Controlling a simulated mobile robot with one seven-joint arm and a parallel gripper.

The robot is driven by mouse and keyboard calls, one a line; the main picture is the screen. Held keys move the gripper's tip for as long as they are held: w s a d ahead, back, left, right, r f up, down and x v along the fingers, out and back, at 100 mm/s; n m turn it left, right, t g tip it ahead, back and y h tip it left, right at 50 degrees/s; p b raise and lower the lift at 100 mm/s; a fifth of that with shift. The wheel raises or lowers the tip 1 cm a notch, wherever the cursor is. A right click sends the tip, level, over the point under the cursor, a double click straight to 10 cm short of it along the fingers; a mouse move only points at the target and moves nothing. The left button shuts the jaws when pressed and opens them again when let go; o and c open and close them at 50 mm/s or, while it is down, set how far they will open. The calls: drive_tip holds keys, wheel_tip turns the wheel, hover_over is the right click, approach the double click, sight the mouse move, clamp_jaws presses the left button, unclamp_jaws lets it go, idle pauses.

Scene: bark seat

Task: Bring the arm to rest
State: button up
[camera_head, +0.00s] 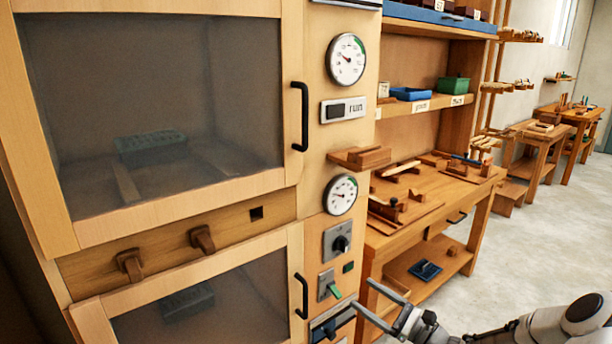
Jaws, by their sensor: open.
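My gripper (374,306) shows at the bottom, right of the middle, at the end of my arm (550,326), which comes in from the lower right corner. Its two fingers are spread apart and point left, with nothing seen between them. The fingers appear in front of the cabinet's lower control panel (335,250), near a green-tipped lever switch (331,289). I cannot tell whether they touch the panel.
A wooden cabinet with a shut upper glass door (150,110) and lower door (200,300) fills the left, with black handles jutting out. A small ledge (360,158) sticks out beside a workbench (440,195) holding wooden pieces. The floor (540,235) at right is clear.

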drive_tip(key=s+a+r+n+g+h+p, duration=0.25)
drive_tip(key=s+a+r+n+g, duration=0.25)
drive_tip(key=s+n+g, duration=0.25)
drive_tip(key=s+a+r+n+g+h+p, duration=0.1)
drive_tip(key=s+a+r+n+g+h, duration=0.3)
drive_tip(key=s+a+r+n+g, duration=0.3)
drive_tip(key=s+d+r+n+t+h+p, duration=0.1)
drive_tip(key=s+d+r+n+t+h, duration=0.2)
drive_tip(key=s+r, duration=0.5)
drive_tip(key=s+d+r+n+t+h+p, duration=0.2)
drive_tip(key=s+d+r+n+t+h, duration=0.2)
drive_tip(key=s+d+r+n+h, duration=0.1)
drive_tip(key=s+r+n+h, duration=0.1)
drive_tip(key=s+r+h, duration=0.1)
drive_tip(key=s+r, duration=0.1)
drive_tip(key=shift+s+d+r, duration=0.15)
drive_tip(key=shift+s+d, duration=0.2)
drive_tip(key=shift+s, duration=0.15)
drive_tip(key=shift+s, duration=0.1)
